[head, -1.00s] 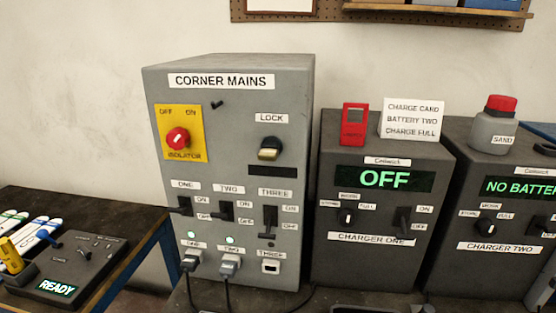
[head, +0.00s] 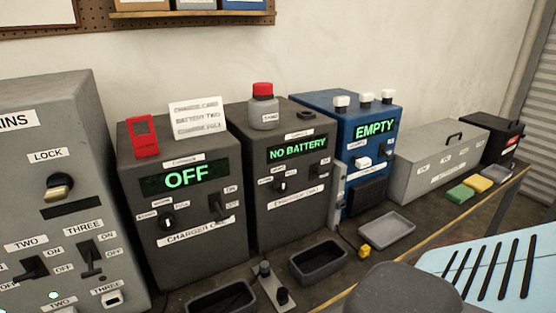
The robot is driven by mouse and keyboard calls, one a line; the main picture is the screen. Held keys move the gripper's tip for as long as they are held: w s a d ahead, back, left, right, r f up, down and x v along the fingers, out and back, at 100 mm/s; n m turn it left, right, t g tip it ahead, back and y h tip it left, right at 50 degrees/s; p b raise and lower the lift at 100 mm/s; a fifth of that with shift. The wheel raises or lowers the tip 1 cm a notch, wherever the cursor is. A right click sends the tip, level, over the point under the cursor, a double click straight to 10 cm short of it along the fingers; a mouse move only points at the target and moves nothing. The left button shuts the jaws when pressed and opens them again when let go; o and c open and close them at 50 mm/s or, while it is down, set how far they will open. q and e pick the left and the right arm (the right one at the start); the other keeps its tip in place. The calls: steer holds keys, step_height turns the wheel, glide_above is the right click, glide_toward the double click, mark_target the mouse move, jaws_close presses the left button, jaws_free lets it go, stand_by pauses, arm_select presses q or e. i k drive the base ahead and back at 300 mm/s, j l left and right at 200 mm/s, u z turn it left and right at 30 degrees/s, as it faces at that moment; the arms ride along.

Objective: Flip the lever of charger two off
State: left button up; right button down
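Charger two (head: 262,212) is a dark grey box in the middle of the head view. Its green display (head: 298,148) reads NO BATTERY. Its small black lever (head: 316,172) is on the right of its front, close to the box's right edge; it is too small to tell whether it is at ON or OFF. A dark knob (head: 281,187) is left of the lever. Charger one (head: 190,250) stands left of it, with its own lever (head: 216,207) and a display reading OFF. Neither gripper is in view.
A red-capped sand bottle (head: 264,110) stands on charger two. The blue EMPTY box (head: 352,130) is close on its right. Dark trays (head: 318,262) and a stand with black knobs (head: 270,290) are in front. The corner mains box (head: 60,130) is at left.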

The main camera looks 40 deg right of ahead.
mark_target(319, 173)
steer(key=k+z, duration=0.1)
steer(key=z, duration=2.05)
